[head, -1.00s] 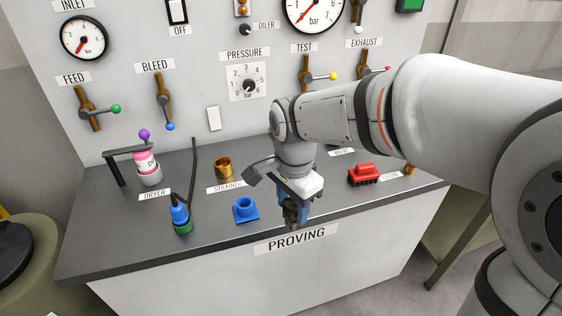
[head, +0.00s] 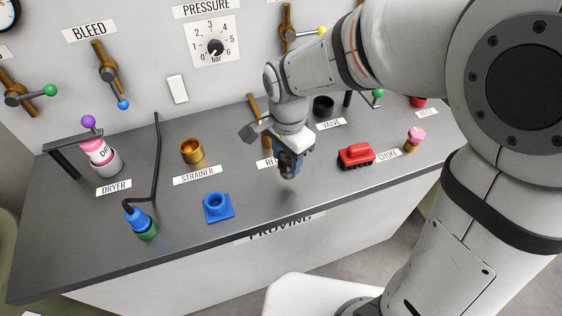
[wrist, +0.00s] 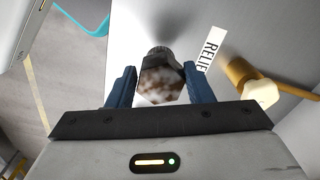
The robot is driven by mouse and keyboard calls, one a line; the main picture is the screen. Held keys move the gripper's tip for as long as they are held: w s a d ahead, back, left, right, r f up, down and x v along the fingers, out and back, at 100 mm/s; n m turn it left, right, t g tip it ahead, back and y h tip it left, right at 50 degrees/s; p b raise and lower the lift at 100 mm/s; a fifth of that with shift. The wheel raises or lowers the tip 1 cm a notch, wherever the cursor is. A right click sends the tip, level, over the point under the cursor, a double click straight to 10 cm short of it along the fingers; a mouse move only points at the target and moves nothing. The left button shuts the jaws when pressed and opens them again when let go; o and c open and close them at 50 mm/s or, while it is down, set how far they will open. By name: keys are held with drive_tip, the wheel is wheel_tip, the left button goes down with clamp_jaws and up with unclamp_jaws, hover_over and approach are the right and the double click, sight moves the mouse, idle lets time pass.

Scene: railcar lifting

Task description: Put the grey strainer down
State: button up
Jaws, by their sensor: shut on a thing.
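My gripper (head: 290,160) is shut on the grey strainer (wrist: 163,85), a dark grey piece with a speckled brown and white hexagonal end facing the wrist camera. In the wrist view the blue fingers of my gripper (wrist: 159,73) stand on either side of it. In the head view the strainer (head: 288,173) shows as a dark end below the fingers, over the bench front near the RELIEF label; whether it touches the bench cannot be told. A brass cup (head: 192,152) stands behind the STRAINER label (head: 197,175), left of my gripper.
A blue square-based socket (head: 218,207) and a blue-green fitting (head: 142,224) stand at the front left. A red block (head: 356,156) is right of my gripper. Bench (head: 260,215) around the front middle is clear.

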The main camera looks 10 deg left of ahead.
sight(286, 169)
drive_tip(key=shift+f, duration=2)
drive_tip(key=shift+s, duration=0.1)
drive_tip(key=shift+f, duration=0.1)
drive_tip(key=o, duration=1)
